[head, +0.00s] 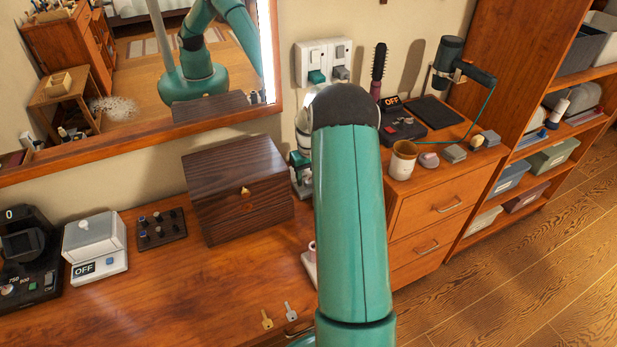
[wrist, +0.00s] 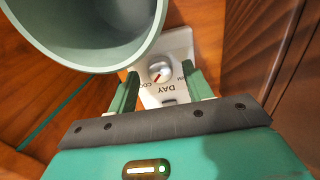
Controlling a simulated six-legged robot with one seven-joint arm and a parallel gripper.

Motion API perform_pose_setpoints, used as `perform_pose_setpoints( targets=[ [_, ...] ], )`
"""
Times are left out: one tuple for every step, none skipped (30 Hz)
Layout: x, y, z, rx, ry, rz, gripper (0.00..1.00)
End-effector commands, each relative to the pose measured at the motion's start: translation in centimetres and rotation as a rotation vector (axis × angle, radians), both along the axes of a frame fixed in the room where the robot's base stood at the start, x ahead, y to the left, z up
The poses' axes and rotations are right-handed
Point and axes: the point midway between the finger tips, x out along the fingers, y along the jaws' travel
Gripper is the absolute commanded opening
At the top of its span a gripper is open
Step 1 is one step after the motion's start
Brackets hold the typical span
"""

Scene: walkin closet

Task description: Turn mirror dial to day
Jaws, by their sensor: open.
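The mirror dial (wrist: 160,72) is a round pale knob on a white plate in the wrist view. Its red mark points to the lower left of the picture, near the COOL label; the DAY label (wrist: 163,88) stands upside down just below the knob. My gripper (wrist: 162,77) is open, one finger on each side of the dial, with visible gaps to the knob. The dial's depth between the fingers is hard to tell. In the head view my arm hides the gripper. The mirror (head: 140,65) hangs on the wall there and reflects my arm.
A pale green round rim fills the wrist view's upper left, close to a finger. In the head view, a dark wooden box (head: 238,190), a white OFF device (head: 96,245) and two keys (head: 278,314) are on the dresser. A mug (head: 403,160) stands to the right.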

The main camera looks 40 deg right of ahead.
Motion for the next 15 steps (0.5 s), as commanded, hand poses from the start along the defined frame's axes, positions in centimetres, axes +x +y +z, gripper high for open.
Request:
perform_pose_setpoints(
  targets=[
    [0.04, -0.01, -0.33, 0.000, 0.000, 0.000, 0.50],
    [0.06, -0.02, -0.46, 0.000, 0.000, 0.000, 0.50],
    [0.08, -0.01, -0.58, 0.000, -0.001, 0.000, 0.50],
    [0.13, -0.03, -0.64, 0.000, -0.001, 0.000, 0.50],
    [0.15, -0.02, -0.67, 0.000, -0.001, 0.000, 0.50],
    [0.15, -0.02, -0.69, 0.000, -0.001, 0.000, 0.50],
    [0.15, -0.02, -0.68, 0.000, -0.001, 0.000, 0.50],
    [0.15, -0.03, -0.67, 0.000, -0.001, 0.000, 0.50],
    [0.15, -0.03, -0.67, 0.000, -0.001, 0.000, 0.50],
    [0.15, -0.03, -0.66, 0.000, -0.001, 0.000, 0.50],
    [0.15, -0.03, -0.66, 0.000, -0.001, 0.000, 0.48],
    [0.14, -0.03, -0.65, 0.000, -0.001, 0.000, 0.40],
    [0.14, -0.03, -0.65, 0.000, -0.001, -0.001, 0.34],
    [0.14, -0.03, -0.65, 0.000, -0.001, 0.000, 0.29],
    [0.14, -0.03, -0.65, 0.000, -0.001, -0.001, 0.21]
  ],
)
